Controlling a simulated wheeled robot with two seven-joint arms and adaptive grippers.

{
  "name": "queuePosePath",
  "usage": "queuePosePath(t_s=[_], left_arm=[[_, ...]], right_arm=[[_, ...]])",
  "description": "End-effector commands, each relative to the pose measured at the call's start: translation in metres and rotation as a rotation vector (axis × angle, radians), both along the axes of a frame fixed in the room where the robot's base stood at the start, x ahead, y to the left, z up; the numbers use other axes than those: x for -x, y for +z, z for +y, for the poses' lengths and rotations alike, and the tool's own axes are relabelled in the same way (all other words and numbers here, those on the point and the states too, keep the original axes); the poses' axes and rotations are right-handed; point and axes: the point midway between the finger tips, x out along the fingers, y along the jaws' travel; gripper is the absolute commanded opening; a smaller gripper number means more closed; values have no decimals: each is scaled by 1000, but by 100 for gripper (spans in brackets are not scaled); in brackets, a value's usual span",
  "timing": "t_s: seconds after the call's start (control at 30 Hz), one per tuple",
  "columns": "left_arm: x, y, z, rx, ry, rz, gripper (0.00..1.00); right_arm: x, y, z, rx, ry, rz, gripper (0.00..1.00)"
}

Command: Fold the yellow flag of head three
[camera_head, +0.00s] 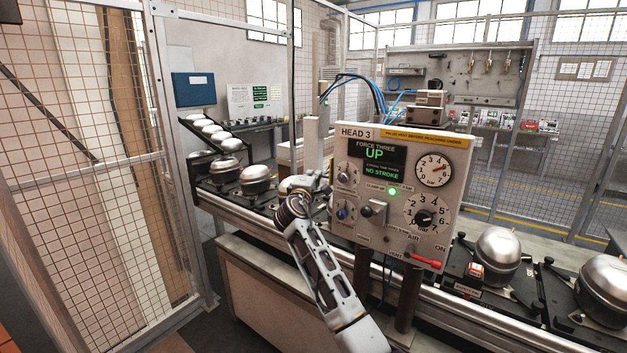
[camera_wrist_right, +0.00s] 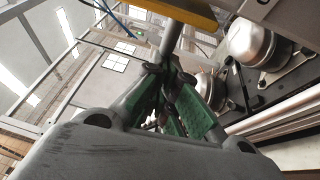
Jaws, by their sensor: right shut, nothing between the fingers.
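The head three panel (camera_head: 395,190) stands at the middle right, reading "FORCE THREE UP" and "NO STROKE", with a lit green lamp. A yellow strip with small print (camera_head: 425,139) runs along its top right. I cannot pick out a separate yellow flag in the head view. My right gripper (camera_head: 312,184) is at the panel's left edge, partly hidden. In the right wrist view its green-padded fingers (camera_wrist_right: 166,68) are shut and empty. A grey rod (camera_wrist_right: 173,38) shows just beyond the tips, under a yellow bar (camera_wrist_right: 178,11); I cannot tell whether they touch it. My left gripper is out of view.
Silver compressor domes (camera_head: 498,250) sit on black pallets along the conveyor (camera_head: 245,215), on both sides of the panel. A red-handled lever (camera_head: 425,261) sticks out at the panel's lower right. Mesh fencing (camera_head: 85,160) stands at the left. Blue hoses (camera_head: 375,92) hang behind the panel.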

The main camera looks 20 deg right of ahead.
Motion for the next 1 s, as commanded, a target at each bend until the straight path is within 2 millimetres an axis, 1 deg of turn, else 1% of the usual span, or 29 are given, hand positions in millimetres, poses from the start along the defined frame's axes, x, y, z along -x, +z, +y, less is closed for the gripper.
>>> queuePosePath(t_s=[0.27,0.8,1.0], left_arm=[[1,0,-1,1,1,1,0],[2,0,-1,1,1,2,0],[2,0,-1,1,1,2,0]], right_arm=[[21,-4,12,-2,1,1,0],[74,-9,42,-3,2,1,0],[90,-11,51,0,1,1,0]])
